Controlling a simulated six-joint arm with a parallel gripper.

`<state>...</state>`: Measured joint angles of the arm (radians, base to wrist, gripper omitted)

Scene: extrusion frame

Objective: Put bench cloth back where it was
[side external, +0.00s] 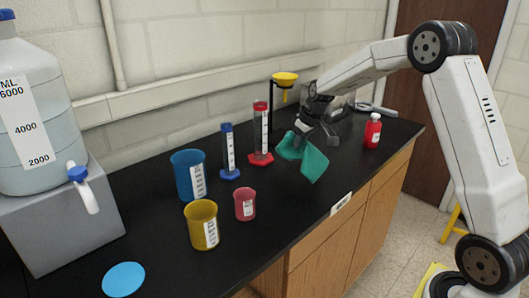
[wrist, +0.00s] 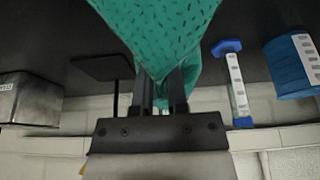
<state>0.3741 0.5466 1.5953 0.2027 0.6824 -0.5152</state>
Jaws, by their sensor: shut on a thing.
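The bench cloth (side external: 312,163) is green with small dark marks. It hangs in folds from my gripper (side external: 318,130), above the black bench top. In the wrist view the cloth (wrist: 155,30) is pinched between the two dark fingers of my gripper (wrist: 163,85) and fills the upper middle. My gripper is shut on it. Whether the cloth's lowest corner touches the bench is hard to tell.
A red bottle (side external: 373,131) stands right of the cloth. A red-based cylinder (side external: 261,135), a blue cylinder (side external: 229,152), a yellow funnel (side external: 285,80) on a stand, and blue (side external: 186,175), yellow (side external: 201,225) and red (side external: 245,204) beakers stand left. The bench's front right is clear.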

